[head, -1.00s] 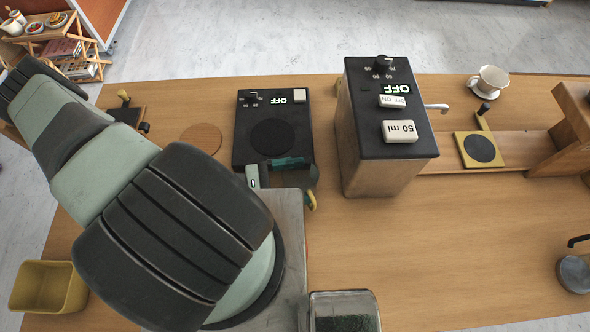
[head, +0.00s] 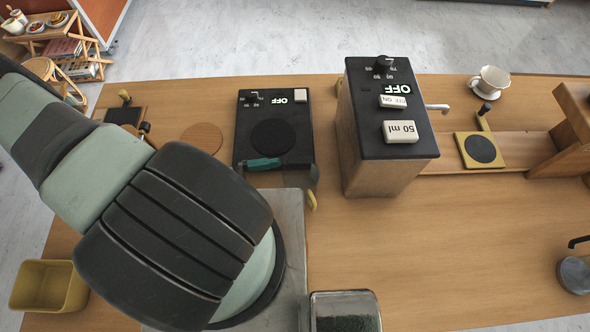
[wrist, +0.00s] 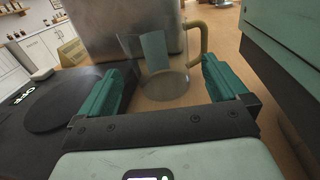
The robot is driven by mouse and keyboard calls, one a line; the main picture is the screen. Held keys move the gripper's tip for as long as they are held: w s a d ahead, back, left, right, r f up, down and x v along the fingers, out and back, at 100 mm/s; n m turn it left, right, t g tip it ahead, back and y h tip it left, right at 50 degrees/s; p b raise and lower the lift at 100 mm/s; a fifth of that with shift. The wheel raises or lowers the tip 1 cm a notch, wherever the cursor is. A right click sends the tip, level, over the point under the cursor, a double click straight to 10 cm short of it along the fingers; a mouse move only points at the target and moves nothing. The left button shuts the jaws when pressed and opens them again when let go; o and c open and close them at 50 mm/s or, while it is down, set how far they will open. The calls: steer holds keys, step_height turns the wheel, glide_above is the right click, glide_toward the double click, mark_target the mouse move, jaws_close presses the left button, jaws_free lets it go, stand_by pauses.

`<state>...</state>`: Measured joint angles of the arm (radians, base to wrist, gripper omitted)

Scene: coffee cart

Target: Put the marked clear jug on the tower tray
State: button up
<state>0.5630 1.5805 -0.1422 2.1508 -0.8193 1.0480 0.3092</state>
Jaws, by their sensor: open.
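The clear jug (wrist: 158,80) stands upright in the wrist view, with a blue-grey mark on its side and a tan handle (wrist: 195,38) at its right. My gripper (wrist: 165,88) is open, its teal fingers to the left and right of the jug's lower part; I cannot tell whether they touch it. In the head view my arm hides most of the gripper; one teal finger and the yellowish jug handle (head: 311,201) show by the black hot plate. The black-topped tower (head: 390,150) has a spout on its right, with a wooden tray (head: 442,158) below it.
The hot plate (head: 250,135) lies left of the tower. A yellow scale (head: 466,157) with a black pad sits right of the tower. A white cup (head: 490,82) stands behind it. A metal container (head: 343,310) is at the front. The counter's right middle is clear.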

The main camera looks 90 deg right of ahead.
mark_target(316, 178)
steer(key=shift+w+r, duration=0.2)
steer(key=shift+w, duration=0.1)
steer(key=s, duration=0.7)
steer(key=shift+s+d, duration=0.25)
steer(key=shift+d, duration=0.15)
steer(key=shift+c, duration=0.3)
steer(key=c, duration=1)
